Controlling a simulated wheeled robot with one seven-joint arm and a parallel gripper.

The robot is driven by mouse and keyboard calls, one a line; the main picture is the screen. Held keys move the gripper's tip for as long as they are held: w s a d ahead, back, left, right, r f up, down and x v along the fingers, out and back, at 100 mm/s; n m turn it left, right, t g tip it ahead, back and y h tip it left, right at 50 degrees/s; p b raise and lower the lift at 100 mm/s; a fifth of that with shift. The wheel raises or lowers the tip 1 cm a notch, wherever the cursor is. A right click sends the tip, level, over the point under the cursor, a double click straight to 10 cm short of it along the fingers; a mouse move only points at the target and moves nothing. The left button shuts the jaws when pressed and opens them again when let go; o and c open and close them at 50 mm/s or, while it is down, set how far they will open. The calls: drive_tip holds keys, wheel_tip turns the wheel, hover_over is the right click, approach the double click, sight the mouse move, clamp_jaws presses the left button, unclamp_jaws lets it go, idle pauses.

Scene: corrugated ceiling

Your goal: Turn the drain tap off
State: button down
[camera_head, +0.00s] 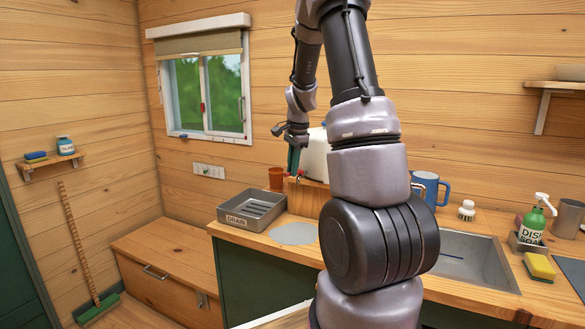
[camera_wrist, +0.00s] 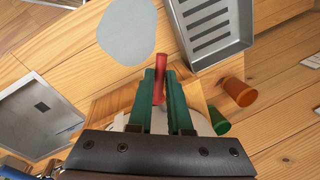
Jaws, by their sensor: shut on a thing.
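The drain tap's red handle (camera_wrist: 160,72) shows in the wrist view between the two teal fingers of my gripper (camera_wrist: 160,82). My gripper is shut on this handle. In the head view my gripper (camera_head: 294,165) points down in front of a white container (camera_head: 314,157) on a wooden stand (camera_head: 306,196). The tap itself is mostly hidden there, with only a small red spot by the fingertips. The grey tray labelled DRAIN (camera_head: 238,220) sits on the counter to the left; its slotted inside (camera_wrist: 212,30) shows in the wrist view.
An orange cup (camera_head: 276,178) stands beside the wooden stand. A green cylinder (camera_wrist: 218,121) lies near my fingers in the wrist view. A pale round mat (camera_head: 292,233) lies flat on the counter. A blue mug (camera_head: 429,188) and the sink (camera_head: 470,262) are to the right.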

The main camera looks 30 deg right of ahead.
drive_tip(key=shift+w+m, duration=0.15)
drive_tip(key=shift+m, duration=0.15)
drive_tip(key=shift+w+a+m+h, duration=0.1)
drive_tip(key=shift+w+m+h, duration=0.2)
drive_tip(key=shift+m, duration=0.5)
drive_tip(key=shift+w+d+m+g+h, duration=0.2)
drive_tip(key=shift+w+m, duration=0.3)
drive_tip(key=shift+m, duration=1.15)
drive_tip(key=shift+w+d+m+g+h, duration=0.2)
drive_tip(key=shift+w+m, duration=0.3)
drive_tip(key=shift+m, duration=1.1)
drive_tip(key=shift+w+d+m+h, duration=0.15)
drive_tip(key=shift+w+m+h, duration=0.25)
drive_tip(key=shift+m, duration=1.25)
drive_tip(key=shift+w, duration=0.15)
drive_tip(key=c, duration=0.8)
unclamp_jaws()
drive_tip(key=shift+c, duration=0.2)
